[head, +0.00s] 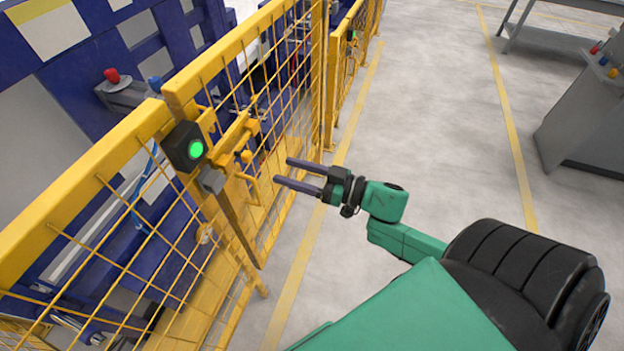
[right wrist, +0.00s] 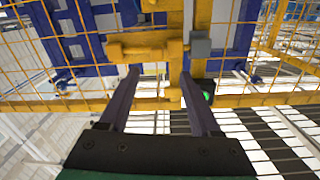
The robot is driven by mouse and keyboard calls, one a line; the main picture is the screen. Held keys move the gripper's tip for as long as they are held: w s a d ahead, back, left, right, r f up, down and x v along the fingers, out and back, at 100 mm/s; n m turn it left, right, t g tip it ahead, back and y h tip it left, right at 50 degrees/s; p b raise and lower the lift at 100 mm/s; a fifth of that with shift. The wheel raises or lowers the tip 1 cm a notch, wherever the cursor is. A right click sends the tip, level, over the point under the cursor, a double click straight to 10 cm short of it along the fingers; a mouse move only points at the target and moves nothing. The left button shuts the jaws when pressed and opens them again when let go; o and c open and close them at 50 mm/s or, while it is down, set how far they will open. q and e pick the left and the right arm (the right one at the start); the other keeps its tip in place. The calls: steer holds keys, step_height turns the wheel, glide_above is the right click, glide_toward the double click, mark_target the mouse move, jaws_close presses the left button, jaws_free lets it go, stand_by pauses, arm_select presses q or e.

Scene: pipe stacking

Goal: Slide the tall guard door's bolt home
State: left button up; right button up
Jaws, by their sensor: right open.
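The tall yellow mesh guard door (head: 290,75) stands in the fence on the left of the head view and looks closed against its post. Its yellow bolt (head: 238,131) lies across the frame, with a small knob (head: 246,157) below it. A grey block (head: 212,181) sits on the post side. In the right wrist view the bolt (right wrist: 142,47) lies ahead of the fingers, with the grey block (right wrist: 201,47) to its right. I cannot tell whether the bolt enters the block. My right gripper (head: 281,170) is open, empty and apart from the bolt, to its right. My left gripper is out of view.
A black box with a lit green lamp (head: 187,147) is on the fence post. A dark bar (head: 238,229) slants down below the grey block. Blue machinery stands behind the mesh. The floor right of the fence is clear up to a grey cabinet (head: 585,120).

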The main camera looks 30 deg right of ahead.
steer(key=v, duration=0.5)
steer(key=shift+s+d, duration=0.1)
steer(key=w+d+f+m+h, duration=0.1)
steer(key=d+f+m+h, duration=0.3)
steer(key=d+f, duration=0.6)
steer(key=s+d+f+g+h, duration=0.1)
steer(key=s+f+h, duration=0.15)
steer(key=f, duration=0.55)
steer(key=s+d+f+m+g+h, duration=0.1)
steer(key=s+d+f+g+h, duration=0.15)
steer(key=f, duration=0.45)
steer(key=s+d+f+g+h, duration=0.1)
steer(key=s+f+h, duration=0.15)
steer(key=f, duration=0.55)
steer(key=s+a+f+g, duration=0.4)
steer(key=s+a+f, duration=0.1)
steer(key=s+f, duration=0.4)
steer(key=s+a+f+n+g+b, duration=0.1)
steer(key=s+a+f+g, duration=0.3)
steer(key=s+f, duration=0.5)
steer(key=s+a, duration=0.1)
steer(key=s, duration=0.2)
steer(key=shift+f+n+g, duration=0.3)
steer(key=shift+g, duration=0.05)
